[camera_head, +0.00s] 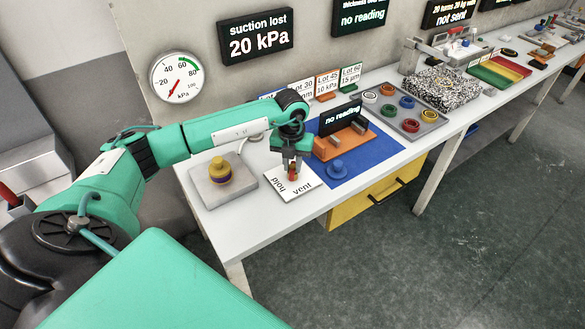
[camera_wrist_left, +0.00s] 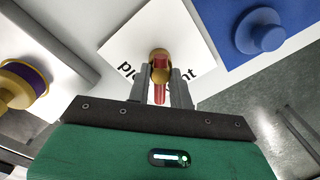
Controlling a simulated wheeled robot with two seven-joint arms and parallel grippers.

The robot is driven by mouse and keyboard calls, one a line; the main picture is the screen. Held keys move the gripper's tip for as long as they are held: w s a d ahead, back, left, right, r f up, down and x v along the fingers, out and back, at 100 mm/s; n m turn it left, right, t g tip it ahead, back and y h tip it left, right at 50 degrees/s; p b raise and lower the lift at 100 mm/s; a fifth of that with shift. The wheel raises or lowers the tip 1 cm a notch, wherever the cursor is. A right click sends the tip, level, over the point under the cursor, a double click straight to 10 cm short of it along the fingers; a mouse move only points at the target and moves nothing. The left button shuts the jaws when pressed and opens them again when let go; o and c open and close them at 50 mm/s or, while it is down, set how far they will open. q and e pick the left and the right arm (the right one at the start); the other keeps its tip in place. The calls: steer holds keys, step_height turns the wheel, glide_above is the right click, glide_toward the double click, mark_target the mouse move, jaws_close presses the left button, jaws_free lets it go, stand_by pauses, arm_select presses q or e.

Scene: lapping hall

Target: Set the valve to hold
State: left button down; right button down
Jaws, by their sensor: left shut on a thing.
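The valve is a white plate (camera_head: 305,195) lettered "hold" and "vent", lying at the bench's near side; it also shows in the left wrist view (camera_wrist_left: 130,32). A red lever (camera_wrist_left: 159,93) with a brass-coloured part (camera_wrist_left: 159,58) stands on it. In the wrist view the lever points down toward my gripper, between the two words, which are partly covered. My left gripper (camera_head: 291,168) is shut on the lever, with a finger on either side in the wrist view (camera_wrist_left: 160,95). My right gripper is out of view.
A grey block with a yellow and purple knob (camera_head: 220,170) stands left of the plate. A blue mat (camera_head: 375,158) with a blue knobbed piece (camera_head: 337,169) lies to the right. The round gauge (camera_head: 177,78) reads low; a sign (camera_head: 256,36) says "suction lost 20 kPa".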

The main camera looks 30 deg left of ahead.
arm_select(q)
steer(key=m+b, duration=0.3)
steer(key=m, duration=0.2)
steer(key=shift+m, duration=0.3)
steer(key=m+b, duration=0.2)
steer(key=m, duration=0.2)
steer(key=shift+a, duration=0.1)
steer(key=shift+r+m+b, duration=0.1)
steer(key=shift+m+b, duration=0.25)
steer(key=shift+m, duration=0.05)
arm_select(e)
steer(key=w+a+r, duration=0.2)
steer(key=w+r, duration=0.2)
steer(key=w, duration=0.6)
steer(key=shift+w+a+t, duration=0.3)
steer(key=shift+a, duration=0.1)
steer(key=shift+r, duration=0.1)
arm_select(q)
steer(key=c, duration=1.3)
jaws_free()
steer(key=shift+o, duration=0.2)
